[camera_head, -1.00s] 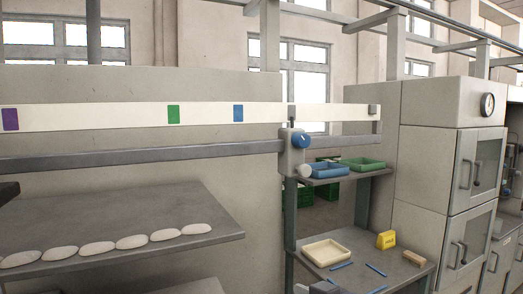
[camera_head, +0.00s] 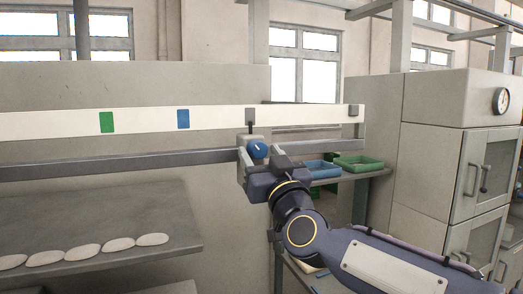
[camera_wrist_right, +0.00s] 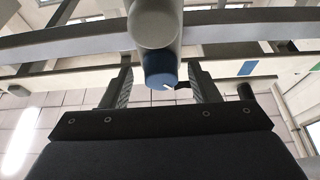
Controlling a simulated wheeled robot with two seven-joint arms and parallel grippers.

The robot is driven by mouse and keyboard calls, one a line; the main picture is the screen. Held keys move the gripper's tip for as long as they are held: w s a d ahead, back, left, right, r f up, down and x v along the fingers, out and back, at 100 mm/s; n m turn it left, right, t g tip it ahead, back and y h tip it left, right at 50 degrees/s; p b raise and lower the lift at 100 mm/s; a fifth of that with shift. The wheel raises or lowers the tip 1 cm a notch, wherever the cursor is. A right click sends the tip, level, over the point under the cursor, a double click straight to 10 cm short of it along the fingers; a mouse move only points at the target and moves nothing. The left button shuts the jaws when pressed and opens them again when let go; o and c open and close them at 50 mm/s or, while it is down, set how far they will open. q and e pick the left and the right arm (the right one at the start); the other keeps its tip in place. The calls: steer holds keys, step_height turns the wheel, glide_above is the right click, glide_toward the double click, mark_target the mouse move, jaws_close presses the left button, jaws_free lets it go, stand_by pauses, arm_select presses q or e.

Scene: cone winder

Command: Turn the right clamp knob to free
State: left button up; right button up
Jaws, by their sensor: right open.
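The blue clamp knob (camera_head: 257,150) with a white mark sits on a pale grey clamp housing on the long rail. In the right wrist view the knob (camera_wrist_right: 160,68) lies between my right gripper's (camera_wrist_right: 163,82) two fingers, with a gap on each side. In the head view my right gripper (camera_head: 262,161) is open just in front of and below the knob. Part of the clamp housing is hidden behind it. My left gripper is not in view.
The grey rail (camera_head: 130,163) and a white strip (camera_head: 60,124) with coloured marks run leftward. A shelf (camera_head: 150,205) with several white oval pieces is at lower left. Blue (camera_head: 322,169) and green (camera_head: 362,162) trays stand right of the clamp. A tall cabinet (camera_head: 430,180) is farther right.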

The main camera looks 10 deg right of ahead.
steer(key=shift+w, duration=0.2)
steer(key=shift+c, duration=0.4)
steer(key=c, duration=0.9)
steer(key=shift+a, duration=0.1)
